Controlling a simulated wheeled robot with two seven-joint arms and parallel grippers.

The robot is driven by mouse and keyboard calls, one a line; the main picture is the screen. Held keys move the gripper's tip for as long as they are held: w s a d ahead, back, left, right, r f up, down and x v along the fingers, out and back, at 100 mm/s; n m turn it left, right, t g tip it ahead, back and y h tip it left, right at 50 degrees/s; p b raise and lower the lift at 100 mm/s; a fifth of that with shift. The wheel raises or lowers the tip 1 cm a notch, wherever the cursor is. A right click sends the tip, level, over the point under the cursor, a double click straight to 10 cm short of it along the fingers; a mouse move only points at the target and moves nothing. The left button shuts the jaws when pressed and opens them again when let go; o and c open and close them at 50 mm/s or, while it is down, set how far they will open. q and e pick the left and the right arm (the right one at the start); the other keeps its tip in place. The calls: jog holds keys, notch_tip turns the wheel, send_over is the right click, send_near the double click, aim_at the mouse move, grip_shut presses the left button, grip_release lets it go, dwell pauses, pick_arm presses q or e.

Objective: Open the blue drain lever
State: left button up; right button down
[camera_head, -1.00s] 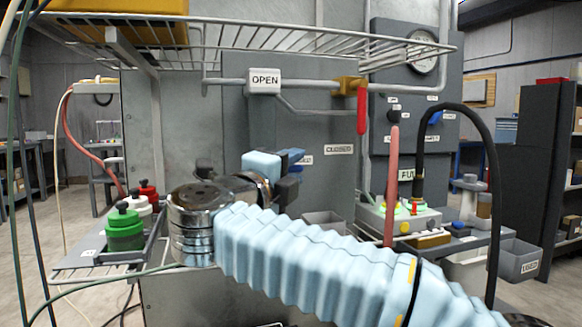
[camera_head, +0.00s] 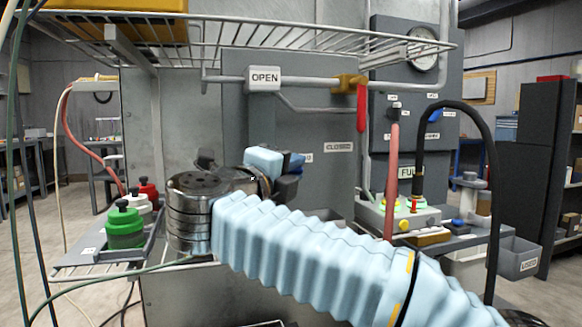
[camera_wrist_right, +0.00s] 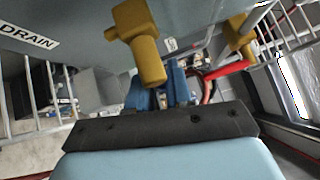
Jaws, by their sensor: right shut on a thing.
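My right gripper (camera_head: 288,172) is by the grey booth panel, at the end of my light-blue sleeved arm. In the right wrist view, blue parts (camera_wrist_right: 177,84) show just beyond the gripper's dark plate, below a yellow valve body (camera_wrist_right: 135,38). The gripper is shut on the blue drain lever there. Which blue surfaces are lever and which are finger is hard to tell, and the grip itself is mostly hidden. A DRAIN label (camera_wrist_right: 28,37) is on the grey surface at upper left. In the head view the yellow valve body is hidden. My left gripper is not in view.
A wire rack (camera_head: 290,40) hangs above. Green (camera_head: 125,230) and red-capped containers stand on the left shelf.

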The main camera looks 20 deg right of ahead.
jog(key=m+g+y, duration=0.1)
jog(key=f+m+g+y+p, duration=0.1)
jog(key=shift+a+f+m, duration=0.15)
jog(key=shift+a+m, duration=0.05)
jog(key=shift+m, duration=0.2)
jog(key=shift+s+a+f+m+g+y+p, duration=0.1)
jog(key=shift+a+f+m+g+y+p, duration=0.4)
jog(key=shift+m+y, duration=0.8)
jog(key=shift+w+a+f+m+g+y+p, duration=0.1)
jog(key=shift+a+f+m+g+y+p, duration=0.3)
jog(key=shift+y, duration=1.5)
jog(key=shift+s+a+f+m+g+y+p, duration=0.15)
jog(key=shift+a+m+g+y, duration=0.35)
jog(key=shift+a+m+y, duration=0.65)
jog(key=shift+d+y, duration=0.3)
jog(key=shift+y, duration=0.25)
jog(key=c, duration=1.2)
grip_release()
jog(key=shift+o, duration=0.2)
